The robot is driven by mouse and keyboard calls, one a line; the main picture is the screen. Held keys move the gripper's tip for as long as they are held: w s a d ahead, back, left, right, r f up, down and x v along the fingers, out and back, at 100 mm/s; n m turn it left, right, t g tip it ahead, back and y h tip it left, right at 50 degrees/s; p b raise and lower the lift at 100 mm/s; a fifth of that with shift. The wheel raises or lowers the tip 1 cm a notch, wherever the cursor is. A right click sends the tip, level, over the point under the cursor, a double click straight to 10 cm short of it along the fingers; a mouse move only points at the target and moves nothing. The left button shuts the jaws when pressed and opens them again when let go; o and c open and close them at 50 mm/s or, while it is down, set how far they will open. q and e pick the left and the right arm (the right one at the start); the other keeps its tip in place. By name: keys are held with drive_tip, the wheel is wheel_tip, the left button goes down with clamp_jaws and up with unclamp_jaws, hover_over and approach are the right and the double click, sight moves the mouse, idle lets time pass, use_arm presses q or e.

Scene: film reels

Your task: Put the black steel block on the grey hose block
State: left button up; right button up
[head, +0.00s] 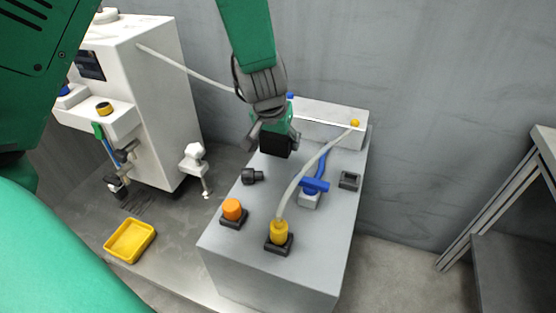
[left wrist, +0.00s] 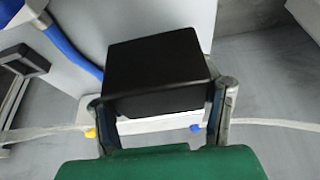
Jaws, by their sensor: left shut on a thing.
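My left gripper (head: 268,126) is shut on the black steel block (head: 275,146), above the far left part of the grey bench. In the left wrist view the black block (left wrist: 158,72) sits between both fingers (left wrist: 166,122). My right gripper is not in view.
On the bench (head: 240,255) are an orange knob (head: 233,210), a yellow fitting (head: 279,232) with a clear hose, a small black part (head: 252,176) and a dark square socket (head: 350,180). A white machine (head: 150,95) and a yellow tray (head: 130,241) are on the left.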

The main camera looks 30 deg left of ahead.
sight(279, 162)
use_arm(q)
drive_tip(key=shift+f, duration=0.35)
wheel_tip(279, 162, down, 4)
drive_tip(key=b, duration=0.2)
drive_tip(key=shift+r+b, duration=0.1)
drive_tip(key=shift+b, duration=0.2)
drive_tip(key=shift+a+f, duration=0.1)
drive_tip(key=shift+f, duration=0.1)
drive_tip(key=shift+r, duration=0.1)
drive_tip(key=o, duration=1.7)
